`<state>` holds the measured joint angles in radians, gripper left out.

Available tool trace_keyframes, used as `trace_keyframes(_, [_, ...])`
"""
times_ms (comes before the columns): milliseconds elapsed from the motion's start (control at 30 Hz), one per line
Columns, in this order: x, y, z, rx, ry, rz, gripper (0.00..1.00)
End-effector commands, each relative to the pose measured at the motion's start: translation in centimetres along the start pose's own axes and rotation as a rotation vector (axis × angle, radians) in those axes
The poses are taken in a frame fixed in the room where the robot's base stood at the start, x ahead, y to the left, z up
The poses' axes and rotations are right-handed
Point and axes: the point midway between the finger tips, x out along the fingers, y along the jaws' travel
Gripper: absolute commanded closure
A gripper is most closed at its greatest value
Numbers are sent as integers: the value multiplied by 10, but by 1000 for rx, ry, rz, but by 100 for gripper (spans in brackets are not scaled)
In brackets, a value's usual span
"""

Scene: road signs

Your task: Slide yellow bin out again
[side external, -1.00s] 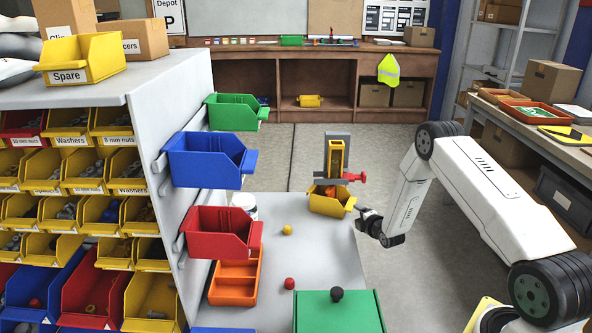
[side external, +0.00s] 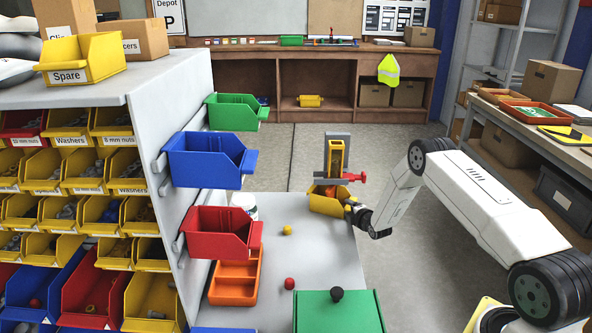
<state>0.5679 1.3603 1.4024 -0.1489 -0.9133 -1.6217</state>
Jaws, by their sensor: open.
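The yellow bin (side external: 325,204) sits on the grey worktop at its far right corner, under a yellow and grey upright dispenser (side external: 337,157) with a red handle. My gripper (side external: 352,208) is at the bin's right end, very near or touching it. The fingers are small and dark here, and I cannot make out whether they are around the bin's edge. The bin's right end is partly hidden by my gripper.
A yellow ball (side external: 287,230) and a red ball (side external: 289,283) lie on the worktop (side external: 320,260). A green box (side external: 338,312) with a dark knob stands in front. An orange tray (side external: 235,276) lies at left, below red (side external: 222,233), blue and green hung bins.

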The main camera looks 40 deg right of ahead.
Motion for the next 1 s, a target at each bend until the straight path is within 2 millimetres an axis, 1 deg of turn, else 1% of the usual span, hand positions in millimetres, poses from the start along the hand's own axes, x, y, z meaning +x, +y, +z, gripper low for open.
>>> trace_keyframes(133, [0, 0, 0, 0, 0, 0, 33])
trace_keyframes(167, [0, 0, 0, 0, 0, 0, 40])
trace_keyframes(200, [0, 0, 0, 0, 0, 0, 52])
trace_keyframes(267, [0, 0, 0, 0, 0, 0, 72])
trace_keyframes(300, [0, 0, 0, 0, 0, 0, 84])
trace_keyframes(333, [0, 0, 0, 0, 0, 0, 94])
trace_keyframes(367, [0, 0, 0, 0, 0, 0, 100])
trace_keyframes(733, [-2, -2, -1, 0, 0, -4, 100])
trace_keyframes(1000, [-15, -6, -6, 0, 2, -7, 100])
